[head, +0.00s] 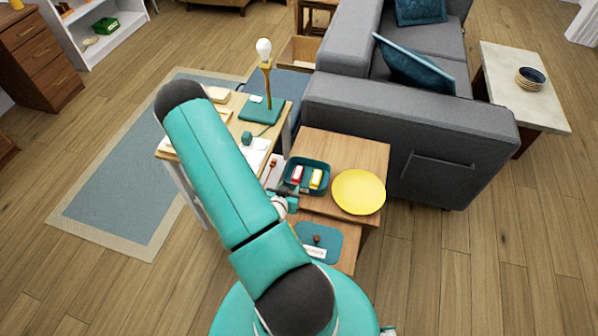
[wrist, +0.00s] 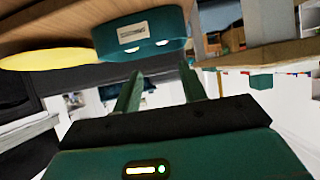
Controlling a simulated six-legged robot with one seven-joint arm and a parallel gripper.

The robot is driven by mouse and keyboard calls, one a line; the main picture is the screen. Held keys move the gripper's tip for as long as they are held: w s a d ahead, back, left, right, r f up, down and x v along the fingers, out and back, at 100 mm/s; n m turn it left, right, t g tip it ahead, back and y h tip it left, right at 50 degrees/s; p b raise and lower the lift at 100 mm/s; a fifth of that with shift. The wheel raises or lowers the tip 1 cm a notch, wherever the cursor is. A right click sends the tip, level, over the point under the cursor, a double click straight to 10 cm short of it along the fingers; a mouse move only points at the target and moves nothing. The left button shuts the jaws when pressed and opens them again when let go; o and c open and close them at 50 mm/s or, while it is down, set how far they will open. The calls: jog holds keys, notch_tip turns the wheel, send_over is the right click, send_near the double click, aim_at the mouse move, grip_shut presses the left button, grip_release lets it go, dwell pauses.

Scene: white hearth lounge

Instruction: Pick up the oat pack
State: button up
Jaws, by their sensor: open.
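A teal tray (head: 291,186) on the small wooden side table holds a red-and-white pack (head: 297,175) and a yellow-and-white pack (head: 316,179). I cannot read which one is the oat pack. My gripper (head: 283,190) is at the tray's near left side, partly hidden by my arm. In the wrist view, which looks upside down, my gripper (wrist: 161,80) has its two fingers apart with nothing between them. The teal tray (wrist: 165,30) with a pale label shows just beyond the fingertips; only small pale bits of its contents show at its edge.
A yellow plate (head: 359,192) lies right of the tray on the side table (head: 345,147). A teal labelled item (head: 320,236) sits on a lower shelf. A desk with a teal lamp (head: 262,110) stands at left, and a grey sofa (head: 410,120) behind. Floor at right is clear.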

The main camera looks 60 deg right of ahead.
send_near(297, 175)
jog(key=x, duration=0.4)
jog(key=shift+d+r, duration=0.1)
jog(key=shift+d, duration=0.2)
jog(key=x, duration=0.5)
jog(key=shift+c, duration=0.5)
jog(key=shift+f, duration=0.25)
jog(key=c, duration=0.6)
